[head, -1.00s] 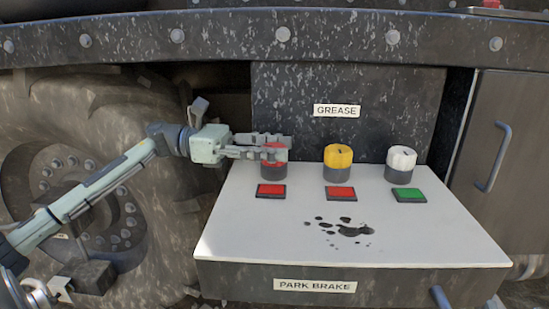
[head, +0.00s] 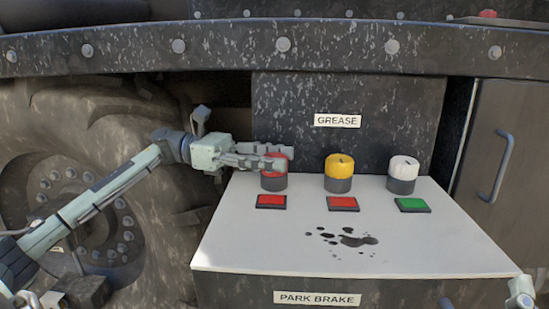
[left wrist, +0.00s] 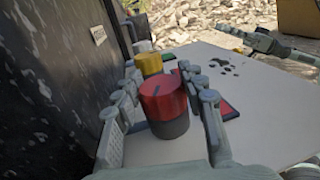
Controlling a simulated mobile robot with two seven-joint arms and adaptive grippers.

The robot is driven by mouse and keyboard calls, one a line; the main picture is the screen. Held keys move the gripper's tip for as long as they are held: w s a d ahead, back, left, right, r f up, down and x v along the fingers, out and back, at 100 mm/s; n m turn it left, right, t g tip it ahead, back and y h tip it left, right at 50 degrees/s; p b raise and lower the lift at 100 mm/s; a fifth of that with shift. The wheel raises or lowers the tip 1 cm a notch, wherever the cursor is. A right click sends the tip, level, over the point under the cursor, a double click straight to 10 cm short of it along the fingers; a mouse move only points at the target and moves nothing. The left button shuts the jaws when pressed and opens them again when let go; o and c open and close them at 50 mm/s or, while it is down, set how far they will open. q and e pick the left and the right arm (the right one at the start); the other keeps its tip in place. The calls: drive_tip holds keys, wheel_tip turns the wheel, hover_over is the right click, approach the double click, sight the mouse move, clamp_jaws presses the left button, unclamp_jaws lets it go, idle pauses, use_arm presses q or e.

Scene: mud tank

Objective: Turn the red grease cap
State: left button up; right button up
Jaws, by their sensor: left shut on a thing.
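The red grease cap (head: 276,166) sits on a dark round base at the left end of a row of three caps on the white panel (head: 250,240). My left gripper (head: 270,158) reaches it from the left and is shut on it, partly hiding it. In the left wrist view the red cap (left wrist: 163,97) stands upright between the two fingers, with a dark mark on its top. What seems to be my right gripper (left wrist: 262,42) shows over the panel's far edge in that view; its jaws are unclear.
A yellow cap (head: 339,166) and a white cap (head: 403,167) stand to the right. Two red pads (head: 271,202) (head: 343,203) and a green pad (head: 412,204) lie in front. Dark spots (head: 357,239) mark the panel. The GREASE plate (head: 338,120) is on the wall behind.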

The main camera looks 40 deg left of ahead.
use_arm(q)
drive_tip(key=o, duration=1.2)
drive_tip(key=shift+c, duration=0.2)
